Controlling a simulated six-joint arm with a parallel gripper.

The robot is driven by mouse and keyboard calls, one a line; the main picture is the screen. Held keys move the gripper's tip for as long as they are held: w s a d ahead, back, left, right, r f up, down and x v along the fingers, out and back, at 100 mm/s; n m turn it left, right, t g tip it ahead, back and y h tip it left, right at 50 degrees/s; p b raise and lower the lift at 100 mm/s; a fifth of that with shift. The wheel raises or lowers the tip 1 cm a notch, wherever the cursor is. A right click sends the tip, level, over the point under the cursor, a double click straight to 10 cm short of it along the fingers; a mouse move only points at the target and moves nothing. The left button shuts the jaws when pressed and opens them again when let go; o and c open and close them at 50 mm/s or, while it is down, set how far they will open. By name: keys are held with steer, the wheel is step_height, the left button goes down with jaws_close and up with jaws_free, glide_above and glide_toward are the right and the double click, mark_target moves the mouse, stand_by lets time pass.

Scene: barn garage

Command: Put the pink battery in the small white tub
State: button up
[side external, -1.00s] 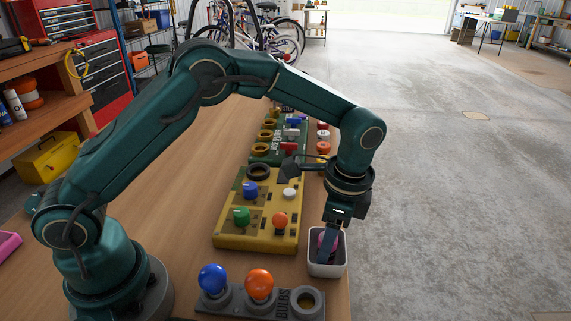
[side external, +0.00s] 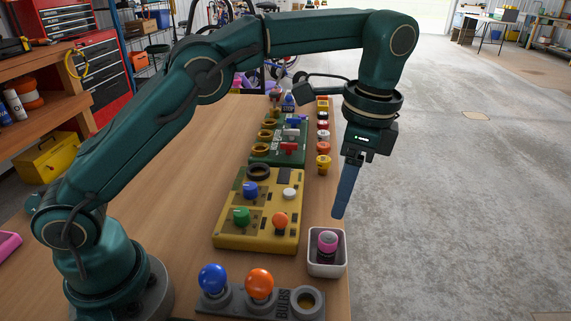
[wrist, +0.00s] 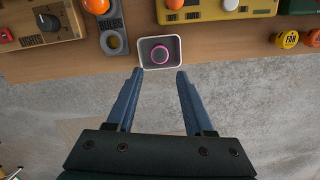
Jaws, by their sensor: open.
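The pink battery (side external: 327,241) stands inside the small white tub (side external: 313,267) at the right front edge of the bench. In the wrist view the battery (wrist: 159,54) shows as a dark disc with a pink ring, within the walls of the tub (wrist: 142,70). My gripper (side external: 338,214) is above the tub and apart from it. In the wrist view my gripper (wrist: 154,72) has its two blue fingers spread, with nothing between them.
A yellow panel (side external: 228,240) with coloured knobs lies left of the tub. A grey bulb holder (side external: 232,306) with a blue and an orange bulb is in front. A green panel (side external: 262,155) and several small coloured pieces lie farther back. Concrete floor lies past the bench's right edge.

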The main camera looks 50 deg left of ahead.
steer(key=s+a+r+n+t+h, duration=0.1)
steer(key=s+a+r+n+t, duration=0.2)
steer(key=s+a+r+n, duration=0.35)
steer(key=s+a+f+n+t, duration=0.3)
steer(key=s+f+n, duration=0.1)
steer(key=s, duration=0.5)
steer(key=shift+s+a+f+n, duration=0.15)
steer(key=shift+s+f+n, duration=0.15)
steer(key=shift+n, duration=0.05)
stand_by(0.9)
